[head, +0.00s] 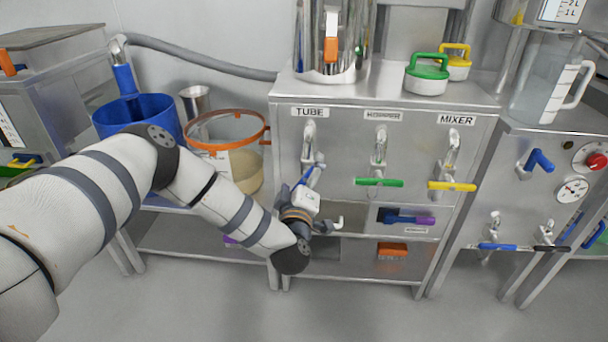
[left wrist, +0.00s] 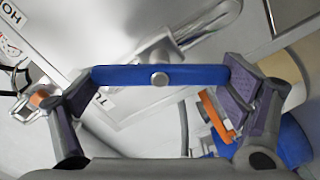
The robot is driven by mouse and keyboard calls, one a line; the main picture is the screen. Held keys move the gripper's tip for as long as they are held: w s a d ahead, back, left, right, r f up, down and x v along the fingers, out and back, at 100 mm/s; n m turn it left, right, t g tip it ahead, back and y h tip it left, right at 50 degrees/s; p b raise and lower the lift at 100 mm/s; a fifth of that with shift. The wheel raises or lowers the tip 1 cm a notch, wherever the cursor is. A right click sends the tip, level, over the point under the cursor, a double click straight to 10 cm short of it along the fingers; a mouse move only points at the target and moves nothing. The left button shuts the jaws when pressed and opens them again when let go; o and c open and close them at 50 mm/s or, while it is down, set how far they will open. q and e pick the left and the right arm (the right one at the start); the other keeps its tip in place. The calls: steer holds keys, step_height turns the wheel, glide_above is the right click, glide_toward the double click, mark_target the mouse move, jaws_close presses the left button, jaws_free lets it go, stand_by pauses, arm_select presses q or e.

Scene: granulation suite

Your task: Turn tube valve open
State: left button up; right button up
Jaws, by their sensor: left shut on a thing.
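The tube valve is a metal pipe (head: 308,143) under the TUBE label (head: 310,112) on the steel cabinet front, with a blue handle (head: 315,174). In the head view the handle is slanted and partly hidden by my left gripper (head: 307,184). In the left wrist view the blue handle (left wrist: 125,75) runs across the picture, with a round metal bolt at its middle. The left gripper (left wrist: 157,85) is shut on it, one finger at each end. My right gripper is not in view.
Level green (head: 379,182) and yellow (head: 452,186) handles sit on the valves to the right. An orange-rimmed clear bucket (head: 228,130) and a blue bucket (head: 137,112) stand left. A cabinet with a blue lever (head: 541,159) is at right. Open shelves lie below the valves.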

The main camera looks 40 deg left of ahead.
arm_select(q)
steer(key=n, duration=0.3)
steer(key=shift+f+n, duration=0.15)
steer(key=shift+n, duration=0.15)
steer(key=shift+n+b, duration=0.3)
steer(key=shift+n, duration=1.4)
steer(key=o, duration=0.9)
steer(key=v, duration=1.2)
steer(key=shift+s, duration=0.1)
